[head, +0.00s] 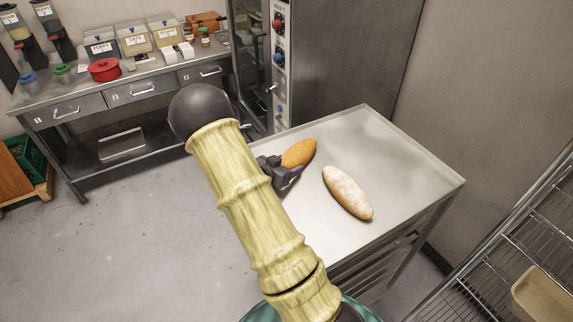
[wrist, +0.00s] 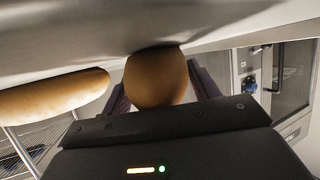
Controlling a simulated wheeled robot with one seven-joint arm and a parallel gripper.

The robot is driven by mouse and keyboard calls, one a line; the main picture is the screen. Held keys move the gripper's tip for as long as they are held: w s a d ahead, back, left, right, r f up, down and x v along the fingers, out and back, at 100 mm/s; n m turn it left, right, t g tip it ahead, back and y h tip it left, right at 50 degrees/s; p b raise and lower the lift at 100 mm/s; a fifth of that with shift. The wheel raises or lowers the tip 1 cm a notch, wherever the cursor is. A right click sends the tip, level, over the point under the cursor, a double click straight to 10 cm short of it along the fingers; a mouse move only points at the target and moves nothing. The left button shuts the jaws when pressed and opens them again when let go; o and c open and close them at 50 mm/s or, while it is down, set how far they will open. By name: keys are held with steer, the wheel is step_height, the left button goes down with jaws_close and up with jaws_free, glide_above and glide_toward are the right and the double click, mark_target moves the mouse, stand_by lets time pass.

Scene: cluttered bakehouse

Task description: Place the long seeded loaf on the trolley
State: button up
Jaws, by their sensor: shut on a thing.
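The long seeded loaf (head: 300,152), orange-brown with a speckled crust, is at the left side of a steel-topped unit (head: 375,135). My gripper (head: 288,171) is shut on its near end. In the wrist view the loaf (wrist: 157,76) sits end-on between the two fingers, close to the steel surface; I cannot tell whether it touches. My arm hides part of the unit's left side. The unit has runners or shelves below its top; I cannot tell whether it is the trolley. A wire rack (head: 520,215) at the right could also be one.
A pale, flour-dusted loaf (head: 347,192) lies right of the seeded loaf and shows at left in the wrist view (wrist: 50,95). A tan tray (head: 543,298) sits on the wire rack. An oven (head: 281,60) and a cluttered bench (head: 150,82) stand behind. Floor at left is clear.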

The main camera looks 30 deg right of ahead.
steer(key=o, duration=0.8)
steer(key=shift+f, duration=0.1)
steer(key=shift+c, duration=0.2)
steer(key=b+v, duration=0.1)
steer(key=v, duration=1.1)
steer(key=shift+b, duration=0.35)
